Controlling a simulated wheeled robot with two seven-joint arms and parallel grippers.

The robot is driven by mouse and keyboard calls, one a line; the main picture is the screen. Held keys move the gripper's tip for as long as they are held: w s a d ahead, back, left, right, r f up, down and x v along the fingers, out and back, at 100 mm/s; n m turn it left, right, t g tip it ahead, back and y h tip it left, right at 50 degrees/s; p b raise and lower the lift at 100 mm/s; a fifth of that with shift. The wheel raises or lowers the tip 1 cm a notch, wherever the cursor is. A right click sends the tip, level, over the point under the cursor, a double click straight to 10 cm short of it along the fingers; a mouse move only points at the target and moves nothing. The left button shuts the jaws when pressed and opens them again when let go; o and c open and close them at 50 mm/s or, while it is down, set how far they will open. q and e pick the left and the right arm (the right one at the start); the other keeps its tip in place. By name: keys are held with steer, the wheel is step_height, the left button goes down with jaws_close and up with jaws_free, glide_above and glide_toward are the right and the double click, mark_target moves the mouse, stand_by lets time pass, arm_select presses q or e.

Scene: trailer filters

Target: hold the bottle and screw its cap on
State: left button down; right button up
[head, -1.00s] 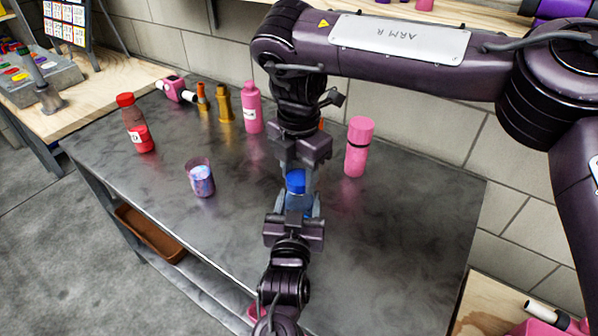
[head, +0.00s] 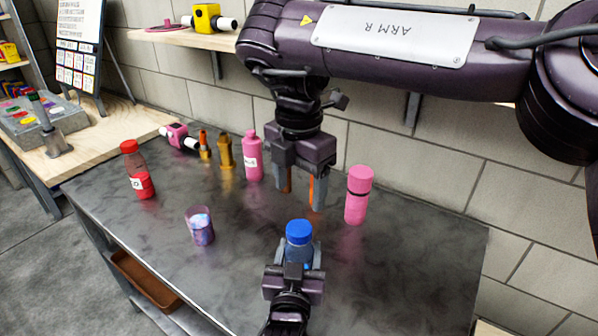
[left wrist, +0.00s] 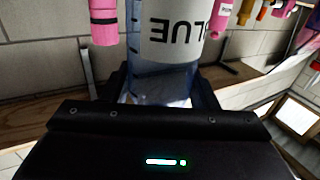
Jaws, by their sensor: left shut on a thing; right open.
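The bottle (head: 299,258) is blue and see-through and stands upright on the grey table. Its blue cap (head: 298,231) sits on its top; I cannot tell how tightly. My left gripper (head: 296,262) is shut around the bottle's body from the near side. In the left wrist view the bottle (left wrist: 165,80) shows close up between the fingers, with a white label reading "BLUE" upside down; its top is out of that view. My right gripper (head: 301,195) is open and empty, pointing down above and behind the cap, apart from it.
The table's right part is clear.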

steer(key=shift+r, duration=1.45)
arm_select(q)
steer(key=shift+c, duration=2.3)
jaws_free()
steer(key=s+a, duration=0.1)
steer(key=s, duration=0.6)
steer(key=shift+s+b, duration=0.35)
steer(key=shift+b, duration=0.05)
arm_select(e)
steer(key=shift+f, duration=0.45)
arm_select(q)
steer(key=shift+s, duration=0.1)
